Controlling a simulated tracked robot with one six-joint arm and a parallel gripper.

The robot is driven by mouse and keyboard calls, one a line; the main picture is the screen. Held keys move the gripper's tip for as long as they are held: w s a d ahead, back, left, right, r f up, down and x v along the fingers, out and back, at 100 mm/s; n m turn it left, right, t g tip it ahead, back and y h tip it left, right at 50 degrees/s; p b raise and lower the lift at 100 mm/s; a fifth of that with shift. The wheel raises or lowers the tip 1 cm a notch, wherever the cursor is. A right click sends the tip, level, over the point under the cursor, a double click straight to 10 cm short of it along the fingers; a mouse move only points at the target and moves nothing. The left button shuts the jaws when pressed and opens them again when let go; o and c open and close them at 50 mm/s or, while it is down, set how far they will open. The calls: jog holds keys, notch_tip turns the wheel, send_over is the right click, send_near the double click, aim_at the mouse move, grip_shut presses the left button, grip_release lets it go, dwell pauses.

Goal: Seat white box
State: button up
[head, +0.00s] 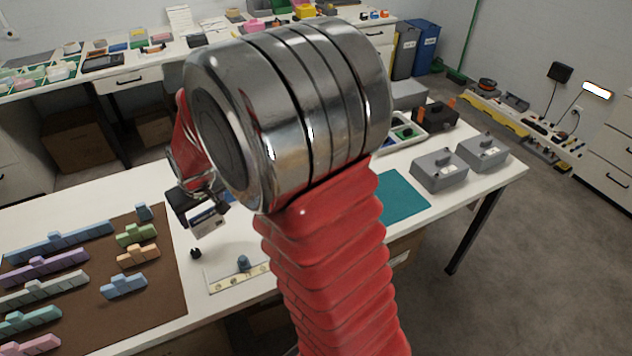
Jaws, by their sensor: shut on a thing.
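My gripper (192,207) is in view left of centre, partly behind my large arm joint. The box hangs a little tilted and appears to be above the white table. Below and right of it lies a flat pale plate (222,283) with small marks along its front edge and a blue-grey knob (243,263) standing on it. My arm hides the plate's right end. Which place is meant for the box, I cannot tell.
A small black knob (195,253) stands on the table just below the box. A brown mat (165,290) with several coloured stepped blocks lies left. Right of my arm are a teal mat (402,198) and two grey boxes (438,172) (484,152).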

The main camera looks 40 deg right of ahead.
jog(key=s+d+r+m, duration=0.1)
jog(key=s+d+r, duration=0.1)
jog(key=s+d, duration=0.6)
jog(key=s+d+r+m+h, duration=0.1)
jog(key=s+d+r, duration=0.2)
jog(key=s+d, duration=0.5)
jog(key=d, duration=0.8)
jog(key=shift+r+m, duration=0.15)
jog(key=shift+m, duration=0.25)
jog(key=shift+d, duration=0.1)
jog(key=shift+f, duration=2.25)
jog(key=shift+f, duration=2.6)
jog(key=o, duration=1.2)
